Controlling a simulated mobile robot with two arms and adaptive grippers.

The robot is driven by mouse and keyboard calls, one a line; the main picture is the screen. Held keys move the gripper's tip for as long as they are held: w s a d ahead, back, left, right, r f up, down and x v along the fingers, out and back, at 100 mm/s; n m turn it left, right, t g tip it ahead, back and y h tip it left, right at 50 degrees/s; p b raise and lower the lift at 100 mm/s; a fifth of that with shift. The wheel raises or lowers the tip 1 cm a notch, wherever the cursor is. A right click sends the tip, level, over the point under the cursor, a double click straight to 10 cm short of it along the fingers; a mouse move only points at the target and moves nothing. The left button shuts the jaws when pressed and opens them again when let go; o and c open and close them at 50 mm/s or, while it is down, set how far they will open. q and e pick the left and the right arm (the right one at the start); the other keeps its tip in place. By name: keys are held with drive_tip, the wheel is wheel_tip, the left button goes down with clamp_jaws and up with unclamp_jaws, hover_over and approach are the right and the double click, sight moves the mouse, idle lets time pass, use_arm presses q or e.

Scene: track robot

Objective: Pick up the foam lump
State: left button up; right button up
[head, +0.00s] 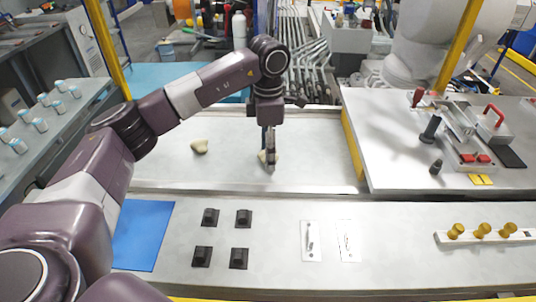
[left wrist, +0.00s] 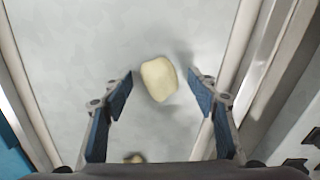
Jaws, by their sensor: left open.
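A pale cream foam lump (left wrist: 159,79) lies on the grey track surface, between the two fingertips in the left wrist view, with a gap on each side. In the head view the same lump (head: 262,157) is mostly hidden behind the fingers. My left gripper (head: 269,160) points straight down over it and is open; its blue-padded fingers also show in the left wrist view (left wrist: 160,85). I cannot tell the exact height of the fingertips above the surface. My right gripper is not in view.
A second tan lump (head: 199,146) lies to the left on the same track; its edge shows at the bottom of the left wrist view (left wrist: 133,158). A raised rail borders the track. Black blocks (head: 210,217), white cards (head: 311,240) and a blue mat (head: 145,235) lie on the nearer bench.

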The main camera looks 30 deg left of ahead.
use_arm(q)
drive_tip(key=c, duration=0.9)
drive_tip(key=shift+c, duration=0.2)
drive_tip(key=shift+r, duration=0.15)
